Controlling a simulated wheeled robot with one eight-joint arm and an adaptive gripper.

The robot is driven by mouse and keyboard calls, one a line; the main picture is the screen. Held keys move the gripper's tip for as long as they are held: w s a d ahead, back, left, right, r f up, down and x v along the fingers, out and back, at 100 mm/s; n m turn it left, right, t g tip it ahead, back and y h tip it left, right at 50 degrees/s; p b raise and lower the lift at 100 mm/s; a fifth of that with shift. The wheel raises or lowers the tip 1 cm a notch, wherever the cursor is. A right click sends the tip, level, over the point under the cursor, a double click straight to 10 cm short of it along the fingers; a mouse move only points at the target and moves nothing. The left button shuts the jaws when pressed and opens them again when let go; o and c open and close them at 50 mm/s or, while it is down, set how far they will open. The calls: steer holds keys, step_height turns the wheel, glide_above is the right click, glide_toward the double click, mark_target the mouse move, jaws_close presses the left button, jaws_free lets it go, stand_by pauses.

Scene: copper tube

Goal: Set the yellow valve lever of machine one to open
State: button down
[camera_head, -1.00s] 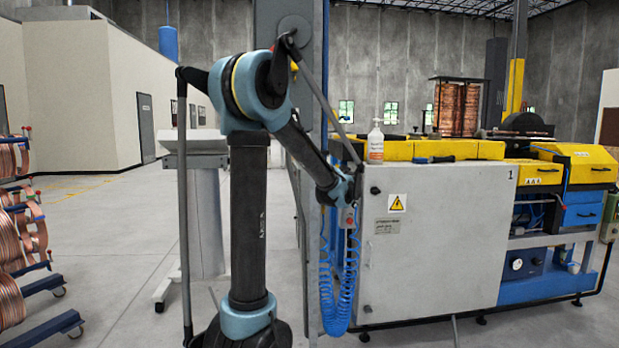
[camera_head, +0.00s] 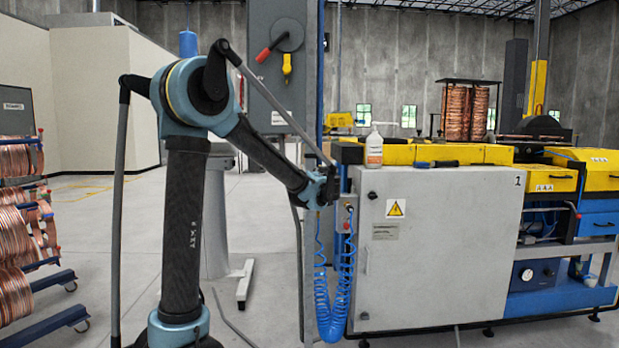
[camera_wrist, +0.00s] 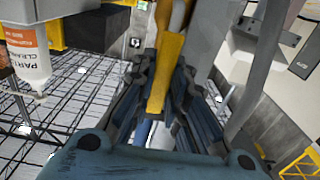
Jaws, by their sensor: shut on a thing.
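Machine one (camera_head: 430,250) is the grey cabinet marked 1, with yellow top covers, at the right of the head view. My gripper (camera_head: 332,184) is at its upper left corner, near a blue post. In the wrist view, my gripper's fingers (camera_wrist: 155,105) are closed around a yellow lever (camera_wrist: 168,72), which runs up between them. The lever's far end and pivot are not clear. In the head view my gripper and wrist hide that lever.
A white spray bottle (camera_head: 374,150) stands on the machine close to my gripper. Blue coiled hoses (camera_head: 330,290) hang below it. A grey box with red and yellow handles (camera_head: 287,63) stands behind my arm.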

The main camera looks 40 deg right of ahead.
steer(key=shift+a+f, duration=0.1)
stand_by(0.4)
steer(key=c, duration=1.6)
jaws_free()
steer(key=shift+o, duration=0.2)
steer(key=v, duration=1.1)
steer(key=shift+s+a, duration=0.3)
